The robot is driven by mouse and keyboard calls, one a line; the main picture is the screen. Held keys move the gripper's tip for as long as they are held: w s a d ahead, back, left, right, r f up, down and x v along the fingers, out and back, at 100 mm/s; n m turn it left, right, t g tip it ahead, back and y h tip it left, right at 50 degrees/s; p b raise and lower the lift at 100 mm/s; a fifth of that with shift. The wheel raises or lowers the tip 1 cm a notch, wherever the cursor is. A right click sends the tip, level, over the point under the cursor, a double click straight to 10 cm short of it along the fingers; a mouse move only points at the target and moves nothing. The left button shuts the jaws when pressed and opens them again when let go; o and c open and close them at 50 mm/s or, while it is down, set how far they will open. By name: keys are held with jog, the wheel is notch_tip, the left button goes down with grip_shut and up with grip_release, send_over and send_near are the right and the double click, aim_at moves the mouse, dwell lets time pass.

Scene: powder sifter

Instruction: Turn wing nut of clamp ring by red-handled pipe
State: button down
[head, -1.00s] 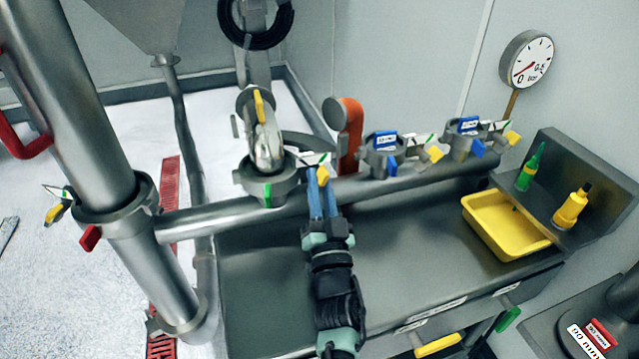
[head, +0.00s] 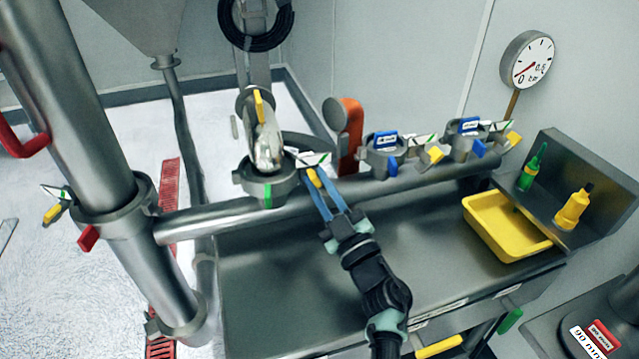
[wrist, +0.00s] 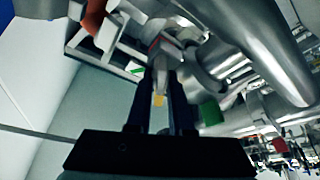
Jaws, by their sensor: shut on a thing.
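My gripper (head: 326,194) has blue fingers shut on the yellow wing nut (head: 314,177) of the middle clamp ring (head: 253,187). This grey ring has a green mark and sits around an upright fitting on the horizontal pipe. In the wrist view, the yellow wing nut (wrist: 158,99) shows between the dark fingers (wrist: 157,95). Another clamp ring (head: 128,215) is around the thick pipe at the left. It has a yellow wing nut (head: 53,212) and a red tab (head: 89,237). A red handle (head: 35,148) is on that pipe's left side.
An orange-red lever (head: 351,135) stands just behind my gripper. Clamp rings with blue tabs (head: 386,140) (head: 468,125) stand to the right. A yellow tray (head: 480,222) and bottles (head: 572,207) are on the steel bench (head: 420,235), whose middle is clear.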

jog(key=shift+n+g+y, duration=0.5)
jog(key=shift+n, duration=1.1)
jog(key=c, duration=0.9)
grip_release()
jog(key=shift+c, duration=0.2)
jog(key=v, duration=1.3)
jog(key=shift+p, duration=0.3)
jog(key=shift+d+r, duration=0.1)
